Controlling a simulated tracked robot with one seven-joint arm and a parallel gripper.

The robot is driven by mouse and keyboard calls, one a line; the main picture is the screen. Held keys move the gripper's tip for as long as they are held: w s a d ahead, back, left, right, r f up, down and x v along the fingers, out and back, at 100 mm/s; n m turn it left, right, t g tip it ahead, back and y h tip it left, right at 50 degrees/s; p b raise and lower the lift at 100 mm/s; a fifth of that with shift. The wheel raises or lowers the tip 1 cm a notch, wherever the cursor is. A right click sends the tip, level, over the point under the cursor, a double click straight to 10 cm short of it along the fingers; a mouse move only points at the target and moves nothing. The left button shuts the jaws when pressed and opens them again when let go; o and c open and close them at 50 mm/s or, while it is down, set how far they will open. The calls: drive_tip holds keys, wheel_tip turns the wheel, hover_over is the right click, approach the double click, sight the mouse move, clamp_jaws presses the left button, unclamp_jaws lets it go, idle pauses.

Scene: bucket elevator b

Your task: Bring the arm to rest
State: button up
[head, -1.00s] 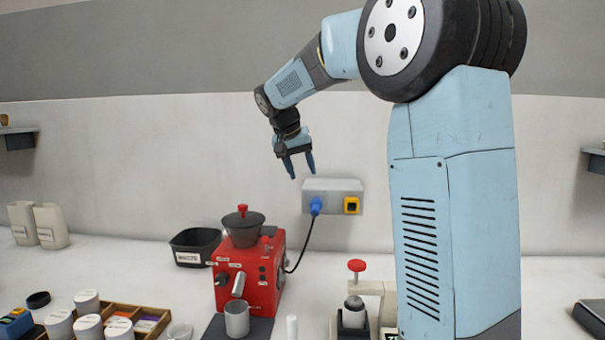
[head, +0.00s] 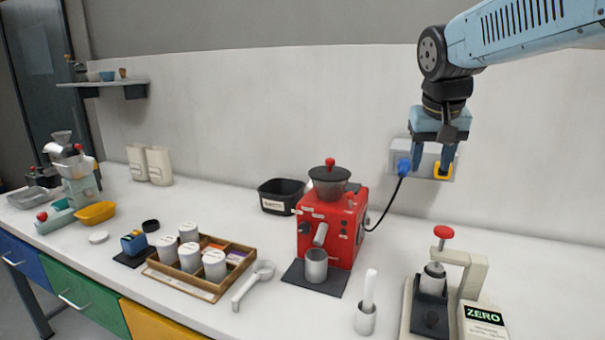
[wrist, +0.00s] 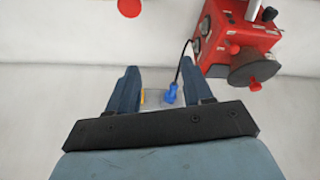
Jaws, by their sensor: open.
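My gripper (head: 433,157) is open and empty in the head view, its fingers pointing down. It is held in the air above the counter, right of the red grinder and in front of the wall socket. In the wrist view, my gripper (wrist: 165,95) shows its two fingers apart with nothing between them. Between the fingers, farther off, are the blue plug (wrist: 170,93) and part of the socket box. My arm reaches in from the upper right of the head view.
The red grinder (head: 335,225) stands on the counter (head: 385,280), its cord running to the wall socket (head: 448,160). A press (head: 470,280) with a red knob stands below my gripper. A wooden tray (head: 215,285) with white canisters is left. Wall space above is clear.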

drive_tip(key=s+f, duration=0.4)
drive_tip(key=s, duration=0.3)
drive_tip(key=s+a+f+n+t+y, duration=0.1)
drive_tip(key=s+f, duration=0.3)
drive_tip(key=s, duration=0.3)
drive_tip(key=shift+s+a+n, duration=0.15)
drive_tip(key=shift+a+n, duration=0.1)
drive_tip(key=shift+n, duration=0.05)
